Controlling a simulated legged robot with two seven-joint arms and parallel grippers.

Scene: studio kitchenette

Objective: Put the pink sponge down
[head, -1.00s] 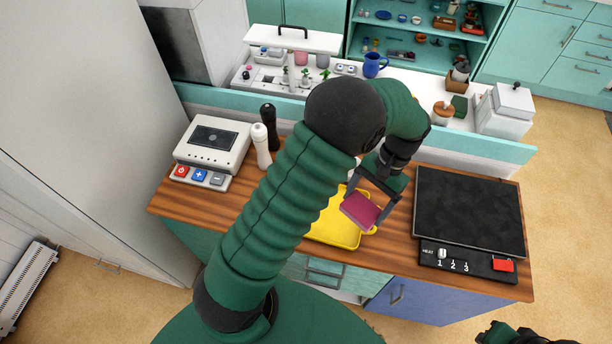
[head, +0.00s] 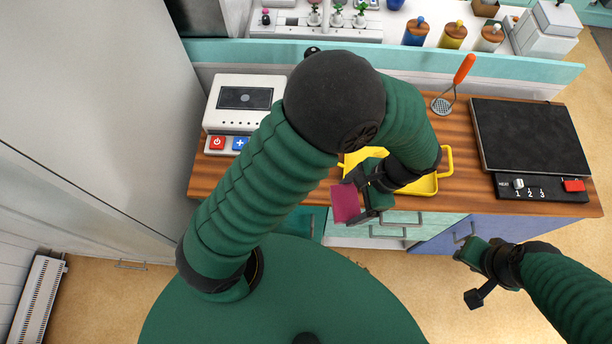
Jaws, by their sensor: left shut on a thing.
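The pink sponge (head: 345,204) is held in my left gripper (head: 364,200), which is shut on it. In the head view it shows across the counter's front edge, with its lower part against the cabinet front. The sponge is just left of and nearer to me than the yellow tray (head: 426,186). The tray lies on the wooden counter (head: 462,196), and my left arm hides much of it. My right gripper (head: 476,283) is at the lower right, in front of the cabinets and apart from the sponge; its jaw opening is unclear.
A black hotplate (head: 530,135) with a control strip takes up the counter's right end. A white appliance (head: 241,103) stands at the left. Bare wood shows between tray and hotplate.

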